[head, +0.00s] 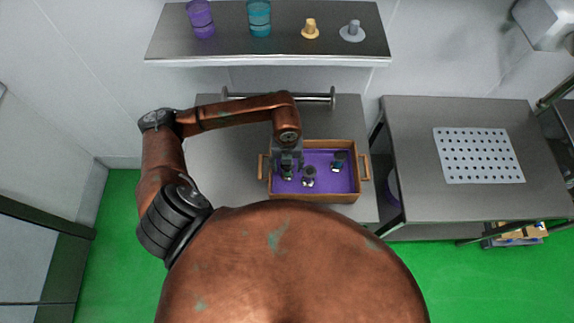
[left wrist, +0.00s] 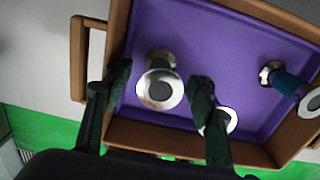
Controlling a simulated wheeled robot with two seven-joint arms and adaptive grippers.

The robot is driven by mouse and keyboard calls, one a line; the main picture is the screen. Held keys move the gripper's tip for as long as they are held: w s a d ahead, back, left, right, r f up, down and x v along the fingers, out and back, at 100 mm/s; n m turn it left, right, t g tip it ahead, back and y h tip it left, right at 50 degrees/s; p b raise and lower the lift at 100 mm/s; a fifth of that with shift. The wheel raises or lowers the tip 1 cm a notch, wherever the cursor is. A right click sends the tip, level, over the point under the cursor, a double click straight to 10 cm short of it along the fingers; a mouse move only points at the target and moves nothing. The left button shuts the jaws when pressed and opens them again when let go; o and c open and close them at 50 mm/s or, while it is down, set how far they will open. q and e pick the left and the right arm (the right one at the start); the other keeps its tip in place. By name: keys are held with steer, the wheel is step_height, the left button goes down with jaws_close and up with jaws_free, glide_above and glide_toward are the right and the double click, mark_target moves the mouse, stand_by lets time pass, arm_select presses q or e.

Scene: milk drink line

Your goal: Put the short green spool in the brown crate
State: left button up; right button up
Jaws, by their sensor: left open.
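The brown crate (head: 320,197) with a purple inside stands on the grey table; it also shows in the left wrist view (left wrist: 155,137). My left gripper (head: 288,174) is open, low over the crate's left part. In the left wrist view its fingers (left wrist: 158,85) are on either side of a silver-ended spool (left wrist: 160,88), whose body colour I cannot tell. A second silver-ended spool (head: 309,177) is near the middle, partly behind a finger in the wrist view. A spool with a dark teal-green body (head: 338,162) is at the right; it looks tilted or lying (left wrist: 287,82). My right gripper is not in view.
A shelf (head: 265,47) at the back holds a purple and a teal container and two small knobbed pieces. A bar (head: 285,97) runs behind the crate. A second table (head: 410,160) with a perforated white plate (head: 478,156) stands right. Table space left of the crate is clear.

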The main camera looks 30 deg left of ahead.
arm_select(q)
step_height(320, 180, up, 13)
stand_by(0.7)
